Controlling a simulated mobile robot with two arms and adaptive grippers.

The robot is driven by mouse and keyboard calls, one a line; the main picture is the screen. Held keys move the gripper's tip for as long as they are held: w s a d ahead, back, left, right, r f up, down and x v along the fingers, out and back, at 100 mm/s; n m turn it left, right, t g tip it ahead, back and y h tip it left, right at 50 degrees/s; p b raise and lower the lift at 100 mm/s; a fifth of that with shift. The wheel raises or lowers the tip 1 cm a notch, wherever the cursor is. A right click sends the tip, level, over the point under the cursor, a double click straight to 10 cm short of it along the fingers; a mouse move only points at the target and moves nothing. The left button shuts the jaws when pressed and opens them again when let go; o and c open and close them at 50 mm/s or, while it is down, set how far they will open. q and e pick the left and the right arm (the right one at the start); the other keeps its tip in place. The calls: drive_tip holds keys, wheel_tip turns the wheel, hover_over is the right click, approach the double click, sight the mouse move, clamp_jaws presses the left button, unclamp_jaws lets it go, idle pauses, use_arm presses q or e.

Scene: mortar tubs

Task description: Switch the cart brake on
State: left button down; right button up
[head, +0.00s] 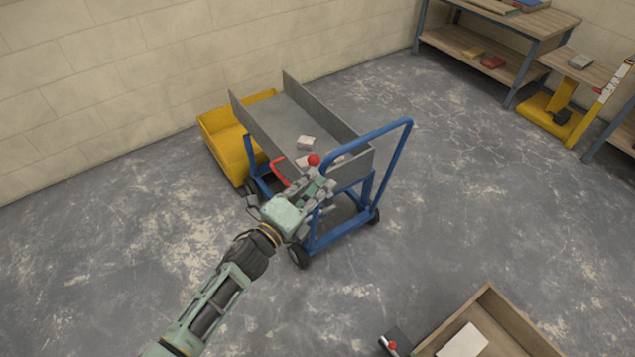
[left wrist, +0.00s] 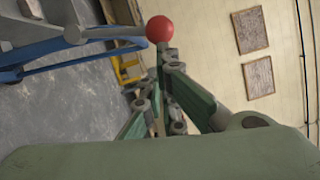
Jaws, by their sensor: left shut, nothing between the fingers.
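The cart (head: 338,238) has a blue tube frame, dark wheels and a grey open-ended tray. A red ball knob (head: 313,159) shows at the tray's near end. In the left wrist view the red knob (left wrist: 160,29) sits on the end of a grey rod that runs left to the blue frame. My left gripper (head: 325,188) is shut and empty beside the knob. In the left wrist view the shut fingertips (left wrist: 163,60) are just below the knob; I cannot tell whether they touch it. A red bent bar (head: 280,170) is on the cart's left side, partly hidden.
Small pale blocks (head: 306,142) lie in the tray. A yellow tub (head: 226,146) stands behind the cart's left side. A wooden box (head: 490,295) and a dark base with a red-knobbed lever (head: 391,345) are at the front. Shelving (head: 490,72) stands at back right.

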use_arm(q)
drive_tip(key=shift+w+a+r+n+p, duration=0.25)
drive_tip(key=shift+r+n+p, duration=0.15)
drive_tip(key=shift+p, duration=0.3)
